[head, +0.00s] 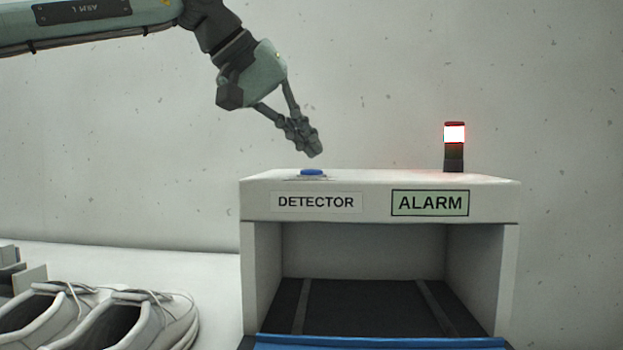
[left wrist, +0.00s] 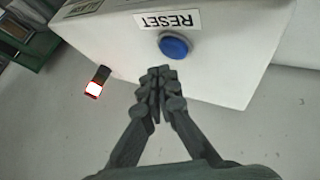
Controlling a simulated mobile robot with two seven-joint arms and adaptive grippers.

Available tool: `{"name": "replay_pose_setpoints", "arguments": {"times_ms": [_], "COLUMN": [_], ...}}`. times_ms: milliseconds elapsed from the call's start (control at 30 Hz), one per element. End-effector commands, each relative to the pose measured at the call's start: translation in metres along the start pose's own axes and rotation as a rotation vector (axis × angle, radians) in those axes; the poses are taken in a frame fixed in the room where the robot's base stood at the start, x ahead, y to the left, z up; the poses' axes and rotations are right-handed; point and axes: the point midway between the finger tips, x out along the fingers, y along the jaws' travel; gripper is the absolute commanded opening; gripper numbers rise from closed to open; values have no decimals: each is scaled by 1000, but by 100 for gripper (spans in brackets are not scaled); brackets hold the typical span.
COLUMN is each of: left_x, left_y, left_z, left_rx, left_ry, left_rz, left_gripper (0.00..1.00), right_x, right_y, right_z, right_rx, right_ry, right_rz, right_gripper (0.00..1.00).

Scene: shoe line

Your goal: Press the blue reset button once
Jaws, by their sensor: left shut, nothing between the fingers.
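The blue reset button (head: 312,172) sits on top of the white detector housing (head: 375,180), near its left end. In the left wrist view the round button (left wrist: 174,45) shows beside a label reading RESET (left wrist: 167,20). My left gripper (head: 314,152) is shut and empty, its fingertips pointing down just above the button with a small gap in the head view. In the left wrist view the shut fingertips (left wrist: 160,75) appear just below the button. My right gripper is in neither view.
A lamp (head: 454,146) glows red on the housing's right side, above an ALARM sign (head: 430,202). Under the housing is a dark opening with a blue front edge (head: 380,343). White shoes (head: 150,320) stand at the lower left. A grey wall is behind.

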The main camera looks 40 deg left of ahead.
Motion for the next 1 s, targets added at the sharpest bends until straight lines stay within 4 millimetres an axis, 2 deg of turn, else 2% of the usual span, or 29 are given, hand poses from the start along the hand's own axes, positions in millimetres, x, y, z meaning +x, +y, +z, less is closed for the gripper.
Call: {"name": "replay_pose_setpoints", "arguments": {"times_ms": [233, 1000], "left_x": [3, 3], "left_y": [-2, -2], "left_z": [2, 2], "left_rx": [1, 1], "left_ry": [0, 0], "left_rz": [0, 0], "left_gripper": [0, 0], "right_x": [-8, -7], "right_y": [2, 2], "right_z": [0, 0], "right_rx": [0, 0], "right_ry": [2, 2], "right_rz": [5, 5], "right_gripper": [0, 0]}}
